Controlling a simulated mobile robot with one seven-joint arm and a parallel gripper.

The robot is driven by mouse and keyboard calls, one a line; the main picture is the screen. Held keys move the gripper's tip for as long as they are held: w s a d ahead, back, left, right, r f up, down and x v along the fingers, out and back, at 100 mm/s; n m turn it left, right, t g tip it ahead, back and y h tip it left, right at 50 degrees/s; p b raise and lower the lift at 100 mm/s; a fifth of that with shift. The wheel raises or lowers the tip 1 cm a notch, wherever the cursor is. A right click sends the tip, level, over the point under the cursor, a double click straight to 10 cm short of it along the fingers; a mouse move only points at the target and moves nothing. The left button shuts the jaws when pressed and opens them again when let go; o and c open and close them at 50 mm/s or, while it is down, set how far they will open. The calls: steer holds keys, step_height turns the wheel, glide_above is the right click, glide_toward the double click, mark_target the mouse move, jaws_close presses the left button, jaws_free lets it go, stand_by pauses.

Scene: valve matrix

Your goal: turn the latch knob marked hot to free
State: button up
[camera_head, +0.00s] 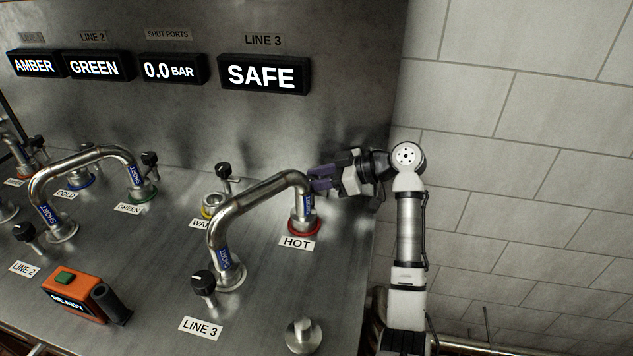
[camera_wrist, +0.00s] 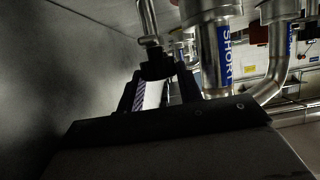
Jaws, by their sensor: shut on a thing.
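The port labelled HOT has a red ring (camera_head: 304,227) and stands near the right end of the steel panel. A bent steel pipe (camera_head: 258,192) marked SHORT joins it to the LINE 3 port. My gripper (camera_head: 318,180) reaches in from the right, level with the pipe's upper bend above HOT. The hot latch knob is hidden behind the pipe and gripper in the head view. In the wrist view, a black knob (camera_wrist: 156,64) on a metal stem sits between the fingertips of my gripper (camera_wrist: 163,88), which is shut on it. Its turn angle cannot be told.
The LINE 3 latch knob (camera_head: 203,282) and a knob with a yellow ring (camera_head: 223,171) stand left of HOT. A capped stub (camera_head: 303,336) is in front. The LINE 3 display (camera_head: 264,75) reads SAFE. A tiled wall (camera_head: 500,150) is at right.

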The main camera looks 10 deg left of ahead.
steer(key=o, duration=0.7)
steer(key=b+v, duration=0.3)
steer(key=v, duration=1.1)
steer(key=shift+f, duration=0.1)
